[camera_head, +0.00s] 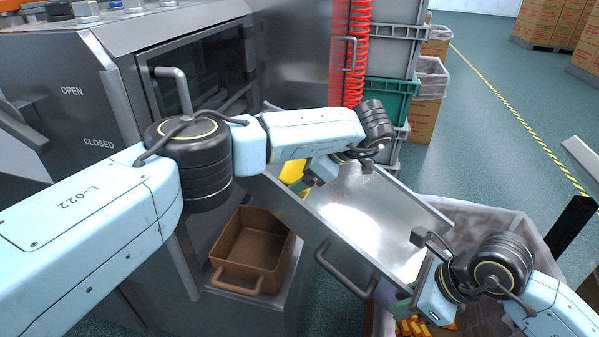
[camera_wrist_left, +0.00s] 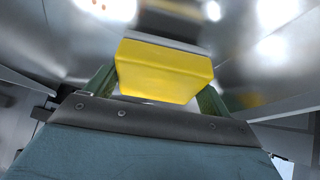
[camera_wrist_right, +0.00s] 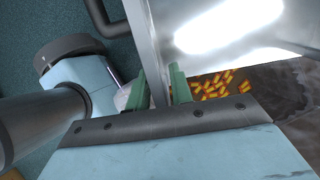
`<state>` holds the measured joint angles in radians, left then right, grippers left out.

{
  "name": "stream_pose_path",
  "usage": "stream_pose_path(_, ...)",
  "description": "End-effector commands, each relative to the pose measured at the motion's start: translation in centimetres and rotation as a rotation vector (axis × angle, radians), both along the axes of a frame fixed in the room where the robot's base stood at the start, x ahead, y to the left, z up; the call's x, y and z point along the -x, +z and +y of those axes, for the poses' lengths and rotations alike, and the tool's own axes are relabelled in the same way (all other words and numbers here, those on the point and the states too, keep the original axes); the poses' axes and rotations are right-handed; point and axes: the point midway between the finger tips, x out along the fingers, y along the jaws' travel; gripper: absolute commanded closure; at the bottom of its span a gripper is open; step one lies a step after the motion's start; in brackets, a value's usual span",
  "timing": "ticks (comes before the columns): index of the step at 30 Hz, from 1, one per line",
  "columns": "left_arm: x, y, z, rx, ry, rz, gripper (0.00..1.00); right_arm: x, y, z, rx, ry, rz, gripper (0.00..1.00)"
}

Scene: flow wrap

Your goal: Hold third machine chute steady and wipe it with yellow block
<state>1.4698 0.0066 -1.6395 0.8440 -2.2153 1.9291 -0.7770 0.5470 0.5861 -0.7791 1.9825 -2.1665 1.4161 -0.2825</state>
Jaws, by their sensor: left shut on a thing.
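The machine chute (camera_head: 350,215) is a shiny metal trough sloping down to the right from the machine. My left gripper (camera_head: 308,180) is over its upper end, shut on the yellow block (camera_head: 292,172). In the left wrist view the yellow block (camera_wrist_left: 165,70) sits between both fingers, facing bright metal; whether it touches the metal is unclear. My right gripper (camera_head: 408,294) is at the chute's lower end. In the right wrist view its green fingers (camera_wrist_right: 160,88) are close together on either side of the chute wall (camera_wrist_right: 150,40), shut on it. My left forearm hides part of the chute's top.
A brown bin (camera_head: 250,240) stands left of the chute. A lined crate (camera_head: 500,215) with orange-yellow packets (camera_wrist_right: 220,84) lies under the lower end. A bar handle (camera_head: 345,272) sticks out of the chute's near side. Stacked crates (camera_head: 388,95) stand behind.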

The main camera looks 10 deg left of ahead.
Motion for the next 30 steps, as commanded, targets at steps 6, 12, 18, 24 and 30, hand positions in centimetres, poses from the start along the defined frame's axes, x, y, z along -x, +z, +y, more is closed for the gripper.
stream_pose_path(6, -0.01, 0.03, 0.0, 0.0, 0.0, 0.0, 0.37, 0.0, 0.03, -0.01, 0.0, 0.0, 0.0, 1.0)
stream_pose_path(12, -0.01, 0.02, 0.01, 0.0, 0.0, 0.0, 0.37, 0.01, 0.03, -0.03, 0.0, 0.0, 0.0, 1.0)
stream_pose_path(18, -0.01, -0.01, 0.01, 0.0, 0.0, 0.0, 0.37, 0.01, 0.04, -0.03, 0.0, 0.0, 0.0, 1.0)
stream_pose_path(24, -0.05, -0.31, 0.13, 0.0, 0.0, 0.0, 0.37, 0.0, 0.05, -0.04, 0.0, 0.0, 0.0, 1.0)
stream_pose_path(30, -0.12, -0.68, 0.28, 0.0, 0.001, -0.001, 0.37, 0.0, 0.05, -0.04, 0.0, 0.0, 0.0, 1.0)
